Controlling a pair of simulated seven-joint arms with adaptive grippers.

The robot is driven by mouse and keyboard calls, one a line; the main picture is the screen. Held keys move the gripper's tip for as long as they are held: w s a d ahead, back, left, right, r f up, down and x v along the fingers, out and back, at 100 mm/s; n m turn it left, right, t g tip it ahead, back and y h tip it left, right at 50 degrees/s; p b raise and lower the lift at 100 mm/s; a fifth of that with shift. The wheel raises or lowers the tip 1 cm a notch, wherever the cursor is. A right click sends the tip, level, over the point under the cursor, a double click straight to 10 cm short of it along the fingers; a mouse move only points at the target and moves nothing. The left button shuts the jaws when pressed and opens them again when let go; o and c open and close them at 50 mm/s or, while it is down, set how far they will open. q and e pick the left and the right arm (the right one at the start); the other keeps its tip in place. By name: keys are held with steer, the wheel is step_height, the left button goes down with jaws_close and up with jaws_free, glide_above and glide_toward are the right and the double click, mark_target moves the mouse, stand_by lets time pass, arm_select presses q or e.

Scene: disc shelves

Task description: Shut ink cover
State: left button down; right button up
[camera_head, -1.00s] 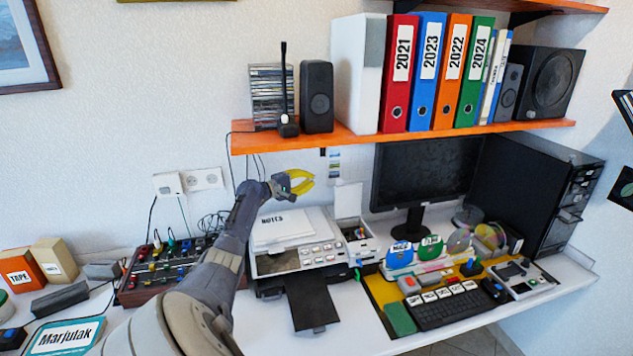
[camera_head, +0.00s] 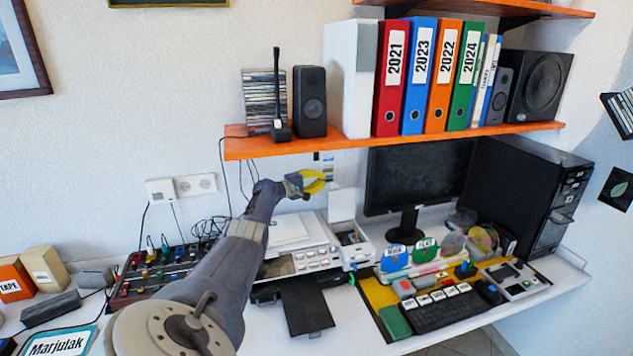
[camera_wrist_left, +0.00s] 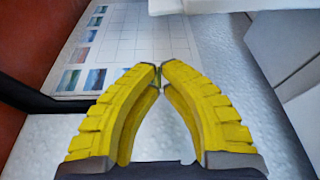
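The ink cover (camera_head: 341,205) is a white flap standing upright at the back of the ink compartment (camera_head: 352,238), on the right side of the white printer (camera_head: 310,262). The compartment is open, with small coloured cartridges inside. My left gripper (camera_head: 325,181) has yellow fingers and is above and slightly left of the cover's top edge in the head view, apparently apart from it. In the left wrist view its fingertips (camera_wrist_left: 160,71) meet, with nothing clearly held between them. A pale panel at upper right there may be the cover; I cannot tell. My right gripper is not in view.
The orange shelf (camera_head: 400,137) with binders and speakers runs above the gripper. A monitor (camera_head: 418,180) stands right of the printer. My left arm hides part of the printer and the mixer (camera_head: 150,272).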

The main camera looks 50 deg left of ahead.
arm_select(q)
steer(key=shift+w+d, duration=0.15)
steer(key=shift+w, duration=0.2)
steer(key=shift+s+d, duration=0.15)
steer(key=shift+d, duration=0.05)
steer(key=shift+s+d+r, duration=0.15)
steer(key=shift+s+d, duration=0.15)
steer(key=shift+d, duration=0.5)
steer(key=shift+s+d+r, duration=0.1)
steer(key=shift+s+d, duration=0.15)
steer(key=shift+d, duration=0.5)
steer(key=shift+d, duration=0.15)
